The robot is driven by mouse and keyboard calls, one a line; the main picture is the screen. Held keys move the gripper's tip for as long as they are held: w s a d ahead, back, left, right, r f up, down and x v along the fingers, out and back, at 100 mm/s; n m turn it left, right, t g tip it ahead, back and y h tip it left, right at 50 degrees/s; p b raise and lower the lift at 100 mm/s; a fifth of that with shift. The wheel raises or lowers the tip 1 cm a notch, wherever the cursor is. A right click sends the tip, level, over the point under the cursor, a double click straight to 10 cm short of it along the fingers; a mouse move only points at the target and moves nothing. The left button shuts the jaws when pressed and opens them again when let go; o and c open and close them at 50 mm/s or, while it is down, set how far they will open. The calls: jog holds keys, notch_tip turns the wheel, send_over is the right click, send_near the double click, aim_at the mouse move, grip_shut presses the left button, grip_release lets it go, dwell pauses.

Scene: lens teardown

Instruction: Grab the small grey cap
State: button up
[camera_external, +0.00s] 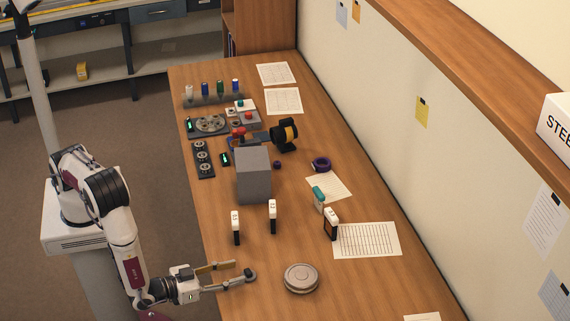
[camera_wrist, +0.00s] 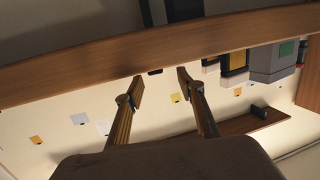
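My gripper (camera_external: 241,270) is open at the near left edge of the table, its two fingers apart. A smaller grey round shape (camera_external: 250,274) shows at the end of the lower finger. I cannot tell whether it is a cap or part of the finger. No other small grey cap can be made out.
A grey block (camera_external: 253,175) stands mid-table, with two upright white-and-black pieces (camera_external: 272,215) (camera_external: 236,227) in front. Another white-and-black piece (camera_external: 331,223) stands right, by a paper sheet (camera_external: 367,240). Trays and coloured bottles (camera_external: 221,88) fill the far end. The wall bounds the right.

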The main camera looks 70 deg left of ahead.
aim_at(245, 272)
jog(key=shift+d+x, duration=0.15)
jog(key=shift+x, duration=1.15)
jog(key=shift+d+x, duration=0.15)
jog(key=shift+x, duration=1.1)
jog(key=shift+f, duration=0.1)
jog(key=c, duration=0.8)
